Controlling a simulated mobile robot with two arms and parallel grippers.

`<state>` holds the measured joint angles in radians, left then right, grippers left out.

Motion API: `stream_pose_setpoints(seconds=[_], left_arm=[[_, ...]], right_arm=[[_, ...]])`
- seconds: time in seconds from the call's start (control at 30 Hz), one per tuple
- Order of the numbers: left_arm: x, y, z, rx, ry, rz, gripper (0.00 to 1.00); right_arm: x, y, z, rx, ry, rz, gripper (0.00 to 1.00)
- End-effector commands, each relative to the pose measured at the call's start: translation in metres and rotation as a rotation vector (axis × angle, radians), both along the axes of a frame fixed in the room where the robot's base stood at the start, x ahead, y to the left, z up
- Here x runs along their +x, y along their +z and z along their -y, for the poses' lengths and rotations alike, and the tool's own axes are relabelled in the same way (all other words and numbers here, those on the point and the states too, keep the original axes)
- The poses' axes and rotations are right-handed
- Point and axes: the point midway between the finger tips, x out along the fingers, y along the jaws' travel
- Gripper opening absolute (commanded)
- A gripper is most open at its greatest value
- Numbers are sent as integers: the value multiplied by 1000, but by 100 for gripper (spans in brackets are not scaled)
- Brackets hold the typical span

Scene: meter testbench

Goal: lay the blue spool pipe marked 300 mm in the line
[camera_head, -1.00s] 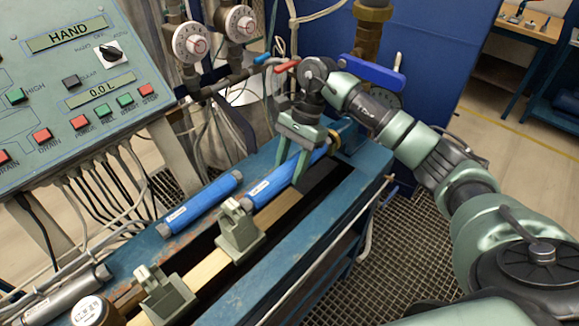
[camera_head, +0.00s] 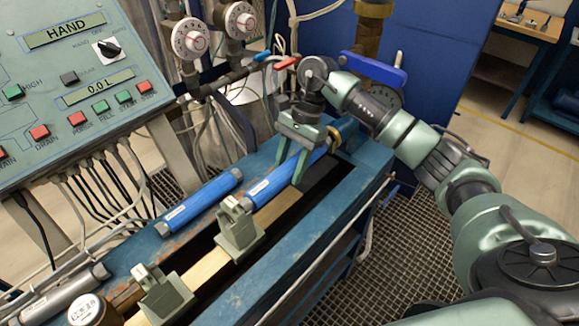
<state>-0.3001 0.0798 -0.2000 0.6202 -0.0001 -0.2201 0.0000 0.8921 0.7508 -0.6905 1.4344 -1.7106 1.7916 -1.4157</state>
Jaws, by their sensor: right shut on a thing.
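A long blue spool pipe (camera_head: 269,187) lies along the trough of the bench, with a white label too small to read. My right gripper (camera_head: 288,169) is shut on it from above, with its fingers around the pipe's far half. The pipe's far end is close to a brass-coloured fitting (camera_head: 334,139); I cannot tell whether they touch. Its near end is beside a grey-green cradle (camera_head: 239,228). A second blue pipe (camera_head: 200,200) with a white label lies on the bench's left ledge, parallel to it. My left gripper is not in view.
A second cradle (camera_head: 161,295) stands nearer in the trough, beside a round meter (camera_head: 86,311). A grey pipe (camera_head: 62,296) lies at lower left. A control panel (camera_head: 75,80) is at upper left, and gauges (camera_head: 189,39) and valve handles (camera_head: 374,69) stand behind the bench.

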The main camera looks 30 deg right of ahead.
Motion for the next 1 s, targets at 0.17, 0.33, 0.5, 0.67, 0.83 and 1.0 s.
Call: stream_pose_setpoints(seconds=[0.17, 0.33, 0.5, 0.67, 0.83, 1.0], left_arm=[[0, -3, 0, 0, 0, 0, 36], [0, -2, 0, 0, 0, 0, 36], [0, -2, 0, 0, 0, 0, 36], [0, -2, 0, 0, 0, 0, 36], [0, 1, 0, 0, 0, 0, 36], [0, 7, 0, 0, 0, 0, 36]], right_arm=[[0, -2, 0, -1, 1, 2, 0], [0, -2, 0, -2, 0, 0, 0], [0, -2, 0, -2, 0, 0, 67], [0, -2, 0, -2, 0, 0, 67], [0, 2, 0, -3, 0, -2, 67], [0, 17, 0, -3, 1, -1, 67]])
